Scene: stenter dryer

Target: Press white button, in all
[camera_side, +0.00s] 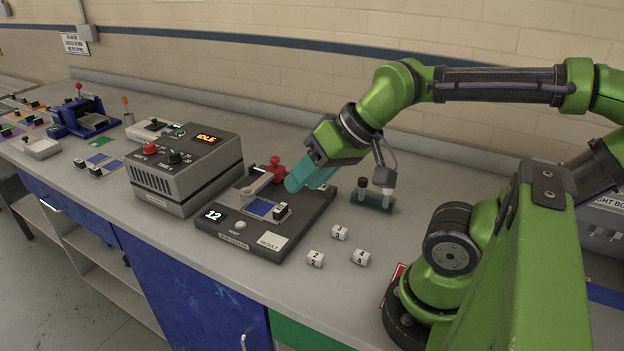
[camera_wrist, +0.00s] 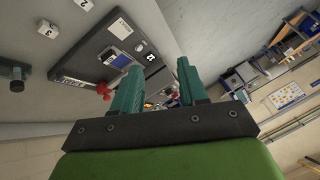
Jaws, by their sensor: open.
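A small round white button (camera_side: 240,225) sits on the front of a dark board (camera_side: 318,207), between a display reading 12 and a white RESULT pad (camera_side: 272,241). In the wrist view the dark board (camera_wrist: 90,62) is at upper left, with a small pale round spot (camera_wrist: 139,47) that may be the button. My gripper (camera_side: 306,184) has teal fingers, points down-left and hovers by the back right part of the board, behind the button and apart from it. In the wrist view my gripper (camera_wrist: 159,66) shows its fingers spread with nothing between them.
A red knob (camera_side: 275,168) and a blue plate (camera_side: 262,207) are on the board. A grey box (camera_side: 184,172) with an IDLE display stands to its left. White numbered cubes (camera_side: 340,232) lie to its right, and a small vial rack (camera_side: 372,201) stands behind them.

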